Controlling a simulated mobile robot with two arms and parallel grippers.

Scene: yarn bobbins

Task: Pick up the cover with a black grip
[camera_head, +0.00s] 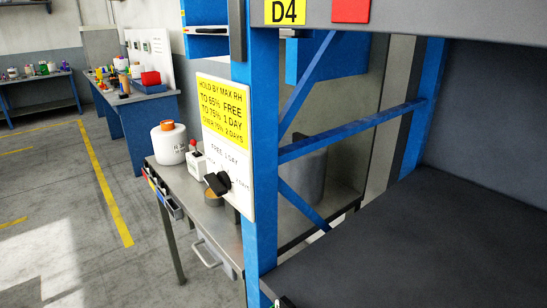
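A small black piece (217,183) shows at the lower left edge of the sign, just above a tan round item (212,197) over the metal table. It may be the cover's black grip, but it is too small and partly hidden to tell. No cover shows clearly in the head view. Neither of my grippers is recognisable in this view.
A blue rack post (259,150) with a yellow and white sign (224,112) stands in front. A dark shelf (430,245) fills the right. The metal table (215,232) holds a white tub (169,146). Open floor (60,200) lies left.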

